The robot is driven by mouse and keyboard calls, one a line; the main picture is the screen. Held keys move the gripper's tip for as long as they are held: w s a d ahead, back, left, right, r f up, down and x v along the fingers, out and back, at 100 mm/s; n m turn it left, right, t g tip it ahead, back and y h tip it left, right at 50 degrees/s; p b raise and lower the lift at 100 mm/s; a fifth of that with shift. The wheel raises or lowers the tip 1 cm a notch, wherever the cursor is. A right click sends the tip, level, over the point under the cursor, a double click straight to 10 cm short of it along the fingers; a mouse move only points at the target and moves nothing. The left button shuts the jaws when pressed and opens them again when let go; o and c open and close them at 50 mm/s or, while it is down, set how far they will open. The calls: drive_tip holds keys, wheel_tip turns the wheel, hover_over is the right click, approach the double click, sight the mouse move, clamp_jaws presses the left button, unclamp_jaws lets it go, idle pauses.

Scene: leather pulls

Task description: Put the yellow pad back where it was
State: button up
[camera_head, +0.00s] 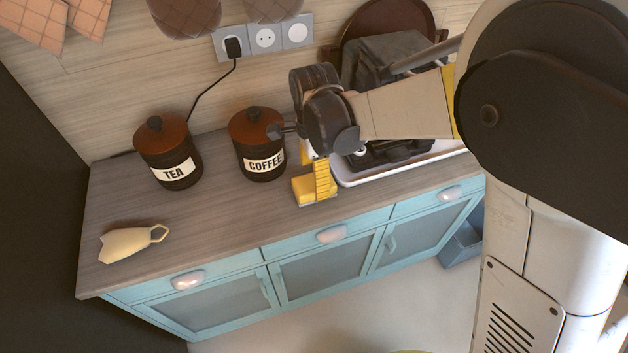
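A small yellow pad (303,193) shows at the front of the wooden countertop, just left of the white tray. My gripper (320,180) points down from the dark wrist, and a ribbed yellow part that looks like its finger is right against the pad in the picture. The wrist hides most of the gripper. I cannot tell whether the fingers are closed on the pad, or whether the pad rests on the counter or is held just above it.
Tea (170,160) and coffee (260,155) jars stand to the left. A cream jug (130,243) lies on its side near the left end. The white tray (405,165) holds a dark appliance (385,65). The counter (215,220) is clear between jug and pad.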

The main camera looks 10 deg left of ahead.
wheel_tip(320, 180, up, 8)
drive_tip(key=r+p, duration=0.1)
drive_tip(key=p, duration=0.1)
drive_tip(key=s+d+r+n+t+y, duration=0.15)
drive_tip(key=d+r, duration=0.25)
drive_tip(key=d, duration=0.4)
drive_tip(key=s+d+r+n+t+h, duration=0.1)
drive_tip(key=d+r+n, duration=0.25)
drive_tip(key=d, duration=0.35)
drive_tip(key=s+d+n+t, duration=0.4)
drive_tip(key=s+d, duration=0.5)
drive_tip(key=d, duration=0.5)
drive_tip(key=n, duration=0.2)
drive_tip(key=shift+s+d+r+n+t, duration=0.15)
drive_tip(key=shift+d+r+n+t, duration=0.1)
drive_tip(key=shift+r+n+t, duration=0.15)
